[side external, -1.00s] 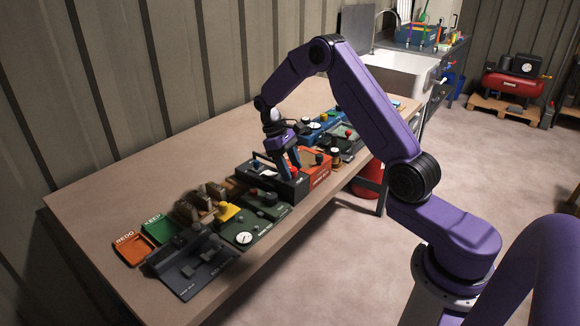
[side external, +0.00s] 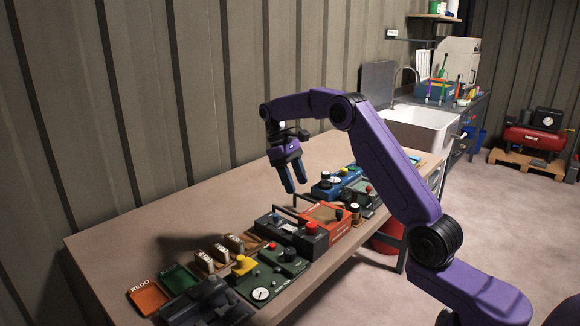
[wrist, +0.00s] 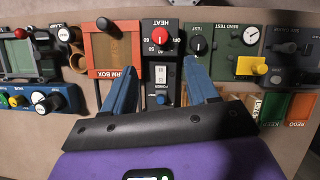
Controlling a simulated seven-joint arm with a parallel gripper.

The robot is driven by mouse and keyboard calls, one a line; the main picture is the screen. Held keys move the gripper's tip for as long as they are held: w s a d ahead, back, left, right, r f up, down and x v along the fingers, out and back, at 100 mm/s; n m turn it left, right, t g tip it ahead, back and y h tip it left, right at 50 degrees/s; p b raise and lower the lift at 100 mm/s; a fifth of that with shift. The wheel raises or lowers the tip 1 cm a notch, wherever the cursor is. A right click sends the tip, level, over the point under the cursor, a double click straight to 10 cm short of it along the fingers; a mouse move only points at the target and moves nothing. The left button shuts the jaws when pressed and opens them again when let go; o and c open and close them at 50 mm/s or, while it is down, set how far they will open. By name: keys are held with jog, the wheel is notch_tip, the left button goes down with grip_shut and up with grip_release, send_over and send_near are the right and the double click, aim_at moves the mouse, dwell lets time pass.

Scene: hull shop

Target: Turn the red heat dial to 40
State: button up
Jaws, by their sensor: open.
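The red heat dial (side external: 311,227) sits on a black box (side external: 284,230) in the row of devices on the bench. In the wrist view the red dial (wrist: 160,39) shows under the word HEAT with small numbers around it; I cannot tell which number it points at. My gripper (side external: 296,190) hangs above and a little behind the black box, apart from it. In the wrist view its two blue fingers (wrist: 160,72) are spread wide and empty, with the dial beyond their tips and between their lines.
The orange box (side external: 324,222) stands right beside the black box, with a handle and dark knob. A green panel (side external: 268,275) with a gauge and yellow knob is on the other side. Orange and green trays (side external: 148,298) lie at the near end. The bench (side external: 110,255) is bare along the wall.

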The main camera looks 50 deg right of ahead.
jog(key=shift+v, duration=2.05)
jog(key=shift+s, duration=0.1)
jog(key=s+a+r+n+t, duration=0.25)
jog(key=s+a+n, duration=0.35)
jog(key=s+a, duration=1.05)
jog(key=s+f+n+t, duration=0.1)
jog(key=s+f+n, duration=0.1)
jog(key=s, duration=0.9)
jog(key=s+f+n+t+y, duration=0.1)
jog(key=s+f, duration=0.3)
jog(key=s, duration=0.7)
jog(key=shift+s+f+n, duration=0.25)
jog(key=shift+f+n, duration=0.1)
jog(key=shift+n, duration=0.45)
